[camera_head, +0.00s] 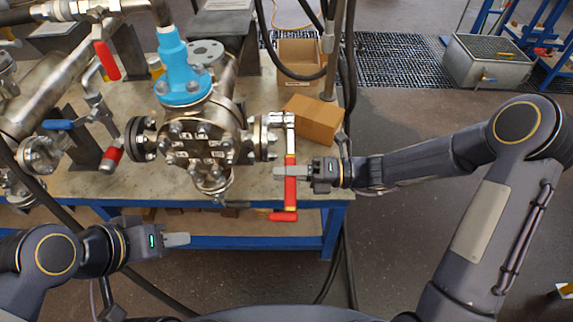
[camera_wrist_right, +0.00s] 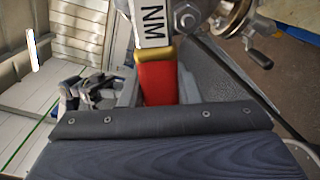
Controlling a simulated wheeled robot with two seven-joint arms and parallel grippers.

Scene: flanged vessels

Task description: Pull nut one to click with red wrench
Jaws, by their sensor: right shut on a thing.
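The red wrench (camera_head: 291,192) hangs with its red grip end low and its silver head (camera_head: 280,119) up at the bolts of the right side flange (camera_head: 262,138) of the steel vessel (camera_head: 198,140). I cannot tell which nut is nut one, or whether the head is fully seated. My right gripper (camera_head: 290,171) is shut on the wrench's handle, coming from the right. In the right wrist view the red handle (camera_wrist_right: 157,80) shows between the fingers, below a white "NM" label. My left gripper (camera_head: 178,240) is in front of the bench, away from the vessel; its finger gap is not visible.
The vessel stands on a workbench (camera_head: 310,188) with a blue frame. A cardboard box (camera_head: 314,120) sits close behind the wrench. Pipes and red-handled valves (camera_head: 107,60) crowd the left, and a blue fitting (camera_head: 175,68) tops the vessel. Black cables hang near the bench's right edge.

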